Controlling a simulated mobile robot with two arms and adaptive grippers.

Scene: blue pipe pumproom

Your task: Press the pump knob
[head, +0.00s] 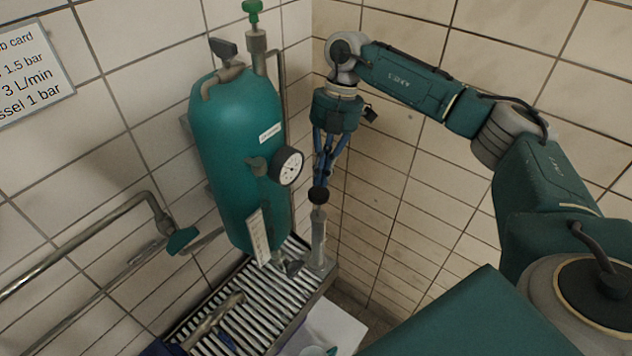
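The pump knob (318,195) is a dark ball on top of an upright grey pump (318,240), at the right end of a slatted metal grate, beside the teal vessel. My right gripper (321,182) points down directly above the knob. Its blue fingers run together at the tips and look shut, with nothing seen between them. The tips are at or just above the top of the knob; I cannot tell whether they touch it.
The teal vessel (238,160) with a round gauge (287,166) stands left of my gripper. A green-topped valve (253,10) rises behind it. The slatted grate (265,293) lies below. Pipes (80,245) and a card (32,72) are on the left wall. Tiled walls close the corner.

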